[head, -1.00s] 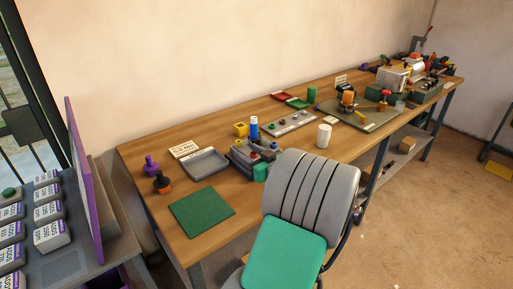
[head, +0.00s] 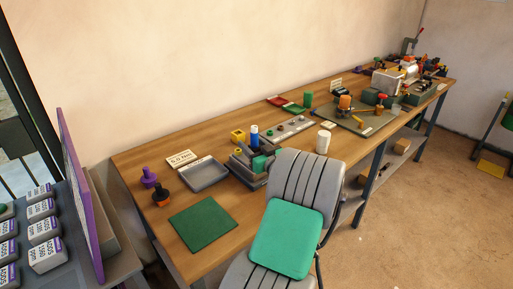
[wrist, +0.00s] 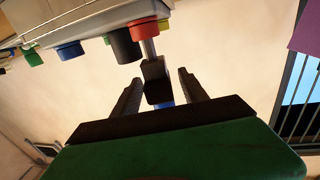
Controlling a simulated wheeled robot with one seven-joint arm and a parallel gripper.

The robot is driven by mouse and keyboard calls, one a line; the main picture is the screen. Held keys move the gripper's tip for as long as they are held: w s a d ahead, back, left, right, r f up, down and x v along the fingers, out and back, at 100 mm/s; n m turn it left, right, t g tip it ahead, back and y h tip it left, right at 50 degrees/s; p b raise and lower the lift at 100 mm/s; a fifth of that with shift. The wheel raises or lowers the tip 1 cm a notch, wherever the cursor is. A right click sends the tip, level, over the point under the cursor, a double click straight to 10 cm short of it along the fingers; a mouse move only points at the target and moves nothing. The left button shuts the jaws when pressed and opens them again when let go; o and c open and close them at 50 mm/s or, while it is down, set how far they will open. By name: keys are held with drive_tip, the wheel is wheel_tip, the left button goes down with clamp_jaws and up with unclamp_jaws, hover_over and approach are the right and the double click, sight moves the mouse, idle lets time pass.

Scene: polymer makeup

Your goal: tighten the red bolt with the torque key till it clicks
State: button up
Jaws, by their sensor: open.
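My gripper (wrist: 160,77) shows in the wrist view, with its two dark fingers apart. A black block with a grey shaft (wrist: 150,52) under a red disc (wrist: 144,28) appears in line with the gap; I cannot tell its distance or what it is. In the head view my gripper is not seen. A small red-topped piece (head: 382,97) stands toward the far part of the bench, near a board (head: 372,127) with an orange-topped piece (head: 345,102). I cannot tell whether the red piece is the bolt. The torque key cannot be made out for sure.
A chair with a green seat (head: 288,238) stands against the bench front. The long wooden bench (head: 150,190) bears a green mat (head: 203,223), a grey tray (head: 205,176), a purple knob (head: 149,177) and a white cylinder (head: 323,142). Floor at the right (head: 415,230) is clear.

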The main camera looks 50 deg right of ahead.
drive_tip(key=shift+w, duration=0.2)
drive_tip(key=shift+c, duration=0.5)
clamp_jaws()
